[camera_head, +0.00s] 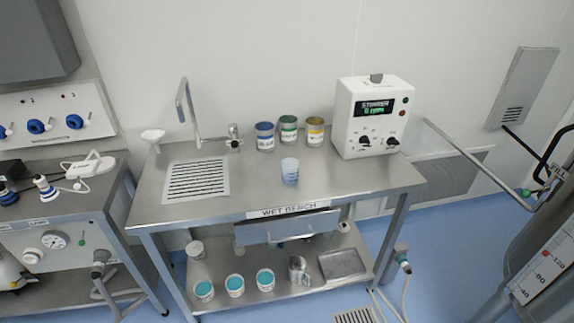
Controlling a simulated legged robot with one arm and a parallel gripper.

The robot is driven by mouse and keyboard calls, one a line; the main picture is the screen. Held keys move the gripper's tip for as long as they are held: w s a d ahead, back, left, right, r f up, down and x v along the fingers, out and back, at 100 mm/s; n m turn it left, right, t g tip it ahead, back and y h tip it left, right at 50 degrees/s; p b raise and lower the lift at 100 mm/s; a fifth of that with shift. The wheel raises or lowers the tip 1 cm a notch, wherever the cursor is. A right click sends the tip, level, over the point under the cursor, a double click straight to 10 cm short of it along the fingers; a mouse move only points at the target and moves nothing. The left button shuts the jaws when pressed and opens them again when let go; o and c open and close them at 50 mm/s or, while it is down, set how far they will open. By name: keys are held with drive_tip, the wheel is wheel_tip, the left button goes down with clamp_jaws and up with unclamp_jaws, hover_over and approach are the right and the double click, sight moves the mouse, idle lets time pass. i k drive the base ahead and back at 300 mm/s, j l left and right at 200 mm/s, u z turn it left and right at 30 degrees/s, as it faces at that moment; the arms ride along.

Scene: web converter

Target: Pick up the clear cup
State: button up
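The clear cup (290,171) stands upright on the steel wet bench (345,182), near the middle of its top. It looks translucent with a bluish lower part. Open bench surface surrounds it. My gripper is not in view.
Three labelled cans (289,132) stand behind the cup. A white stirrer box (371,118) stands to the right. A tall faucet (190,112) and drain grate (197,180) are to the left. A funnel (153,138) sits at the back left. The lower shelf holds jars and a tray (342,264).

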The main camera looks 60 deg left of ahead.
sight(289, 166)
drive_tip(key=u, duration=2.3)
drive_tip(key=i+j, duration=0.55)
drive_tip(key=j, duration=0.2)
